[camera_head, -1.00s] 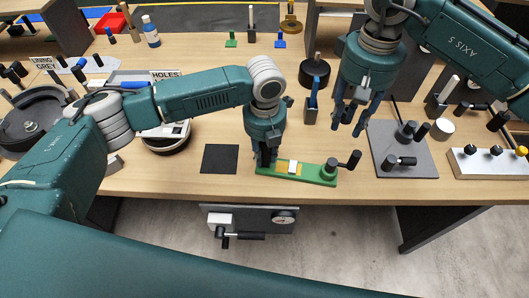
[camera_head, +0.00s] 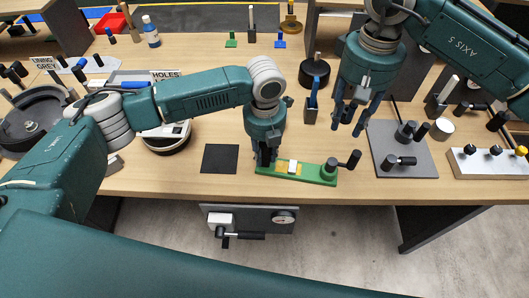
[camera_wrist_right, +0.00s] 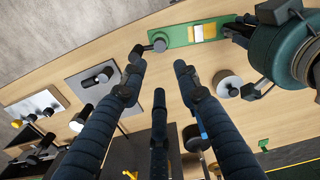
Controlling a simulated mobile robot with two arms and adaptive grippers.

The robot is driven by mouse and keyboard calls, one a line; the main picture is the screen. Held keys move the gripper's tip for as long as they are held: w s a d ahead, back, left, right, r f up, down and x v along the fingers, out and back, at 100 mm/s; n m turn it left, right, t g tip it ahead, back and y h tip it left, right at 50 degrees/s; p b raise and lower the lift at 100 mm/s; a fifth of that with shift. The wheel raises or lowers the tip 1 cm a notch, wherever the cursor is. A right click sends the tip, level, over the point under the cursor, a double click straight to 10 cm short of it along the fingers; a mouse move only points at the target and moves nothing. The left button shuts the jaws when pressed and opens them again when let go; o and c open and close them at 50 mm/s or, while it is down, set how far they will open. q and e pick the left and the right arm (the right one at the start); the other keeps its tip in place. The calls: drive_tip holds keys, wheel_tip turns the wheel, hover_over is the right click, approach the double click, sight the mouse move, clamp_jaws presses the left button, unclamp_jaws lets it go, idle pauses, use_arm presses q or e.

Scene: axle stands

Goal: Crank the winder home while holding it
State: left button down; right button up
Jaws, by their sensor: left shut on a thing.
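The winder is a flat green base (camera_head: 312,174) near the table's front edge, with a yellow strip and a white block (camera_head: 292,167) on it. Its black crank handle (camera_head: 351,160) stands at the right end and points right. My left gripper (camera_head: 265,162) is shut on the left end of the winder, hiding that end. My right gripper (camera_head: 347,122) hangs above the table, open and empty, up and behind the crank in the head view. In the right wrist view its fingers (camera_wrist_right: 157,72) are spread, with the winder (camera_wrist_right: 180,35) beyond them.
A grey plate (camera_head: 402,160) with black knobs lies right of the winder, and a white switch box (camera_head: 487,164) farther right. A black square (camera_head: 220,158) lies to the left. A post with a blue part (camera_head: 311,108) stands behind.

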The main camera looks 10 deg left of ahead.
drive_tip(key=shift+o, duration=0.9)
drive_tip(key=m, duration=1.6)
hover_over(357, 153)
drive_tip(key=f, duration=0.3)
drive_tip(key=shift+a+f, duration=0.4)
drive_tip(key=m, duration=0.3)
drive_tip(key=shift+d+f, duration=0.35)
drive_tip(key=shift+d+f+m, duration=0.1)
drive_tip(key=shift+f+m, duration=0.2)
drive_tip(key=shift+f, duration=3.75)
drive_tip(key=shift+c, duration=0.3)
drive_tip(key=c, duration=0.7)
